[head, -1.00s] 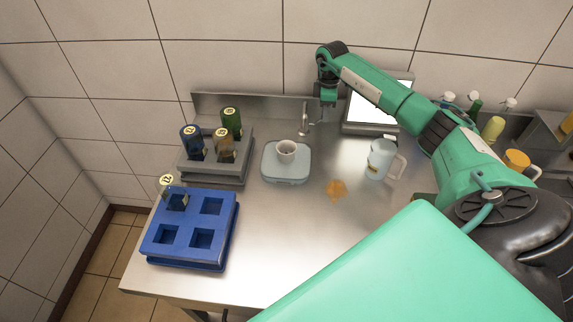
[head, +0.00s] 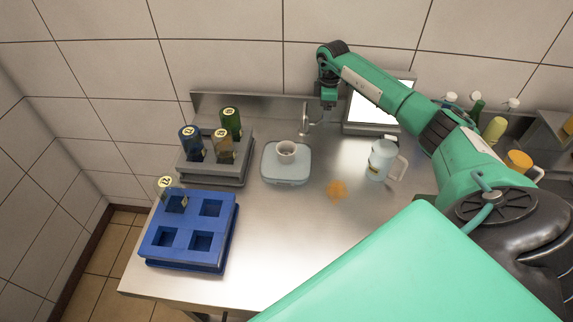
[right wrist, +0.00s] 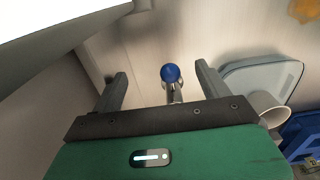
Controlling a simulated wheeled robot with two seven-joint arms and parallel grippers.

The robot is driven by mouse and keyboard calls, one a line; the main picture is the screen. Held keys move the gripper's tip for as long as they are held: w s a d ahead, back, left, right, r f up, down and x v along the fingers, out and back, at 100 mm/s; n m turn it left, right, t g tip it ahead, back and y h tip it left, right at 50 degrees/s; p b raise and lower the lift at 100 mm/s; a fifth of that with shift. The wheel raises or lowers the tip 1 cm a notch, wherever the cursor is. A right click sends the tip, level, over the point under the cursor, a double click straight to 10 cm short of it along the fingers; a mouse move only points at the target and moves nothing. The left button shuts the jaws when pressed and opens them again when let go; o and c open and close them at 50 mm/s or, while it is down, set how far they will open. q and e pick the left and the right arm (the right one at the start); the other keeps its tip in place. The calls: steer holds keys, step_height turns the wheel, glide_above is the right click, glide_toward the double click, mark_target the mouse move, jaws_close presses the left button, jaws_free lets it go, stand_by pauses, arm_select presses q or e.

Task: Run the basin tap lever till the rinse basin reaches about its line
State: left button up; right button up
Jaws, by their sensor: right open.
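The tap (head: 305,126) stands at the back of the steel counter, just left of my right gripper (head: 328,103). In the right wrist view its blue-knobbed lever (right wrist: 171,74) shows between the two fingers of my right gripper (right wrist: 161,75). The fingers are apart, with a visible gap on each side of the knob. A pale blue-grey, rounded basin-like unit (head: 272,172) sits below the tap with a small white cup (head: 287,148) on it. I cannot make out a water level or a line. My left gripper is not in view.
A blue rack (head: 190,256) and a grey rack (head: 215,178) with several bottles stand at the left. A white jug (head: 379,160) and an orange patch (head: 337,189) are right of the cup. A bright panel (head: 362,113) stands behind my right arm.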

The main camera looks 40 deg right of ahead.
stand_by(0.3)
step_height(320, 180, up, 9)
steer(key=p, duration=0.6)
steer(key=shift+p, duration=0.3)
stand_by(0.6)
stand_by(0.5)
